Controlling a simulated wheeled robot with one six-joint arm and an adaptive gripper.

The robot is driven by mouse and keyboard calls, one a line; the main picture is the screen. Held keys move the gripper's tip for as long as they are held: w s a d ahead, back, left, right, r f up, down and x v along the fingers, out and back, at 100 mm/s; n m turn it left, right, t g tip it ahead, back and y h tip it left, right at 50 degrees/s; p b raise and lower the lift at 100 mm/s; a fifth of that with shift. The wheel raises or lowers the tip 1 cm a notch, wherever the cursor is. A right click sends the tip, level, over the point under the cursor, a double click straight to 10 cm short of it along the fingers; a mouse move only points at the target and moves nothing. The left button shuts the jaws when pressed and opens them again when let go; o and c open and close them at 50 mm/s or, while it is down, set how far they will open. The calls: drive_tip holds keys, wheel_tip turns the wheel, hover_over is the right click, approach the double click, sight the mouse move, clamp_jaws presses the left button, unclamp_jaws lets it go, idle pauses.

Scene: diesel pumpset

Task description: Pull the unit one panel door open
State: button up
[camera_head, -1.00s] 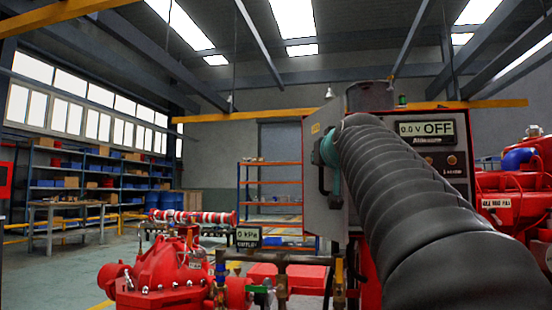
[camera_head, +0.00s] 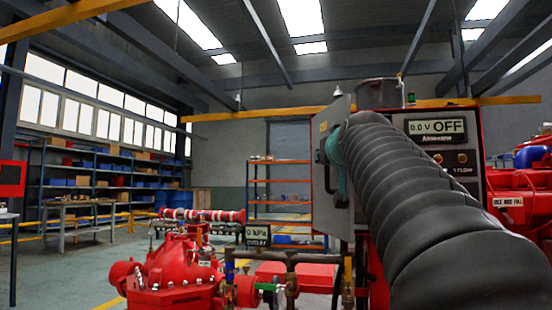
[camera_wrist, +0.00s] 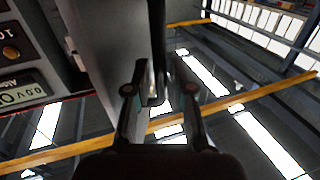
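The unit one panel door (camera_head: 330,190) is a grey metal door. In the head view it stands swung out at the left side of the panel (camera_head: 436,128), well away from its face. The dark bar handle (camera_head: 321,170) is on the door's left side. My arm hides part of the panel and most of my gripper in the head view. In the wrist view my gripper (camera_wrist: 158,72) has its two fingers apart, one on each side of the dark handle (camera_wrist: 157,30). Narrow gaps show between handle and fingers. The door surface (camera_wrist: 108,45) lies to the left.
A red engine (camera_head: 520,200) stands at the right. An orange shelf rack (camera_head: 280,161) is behind. Open floor (camera_head: 60,275) lies to the left.

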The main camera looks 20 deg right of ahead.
drive_tip(key=v, duration=0.7)
drive_tip(key=shift+s, duration=0.2)
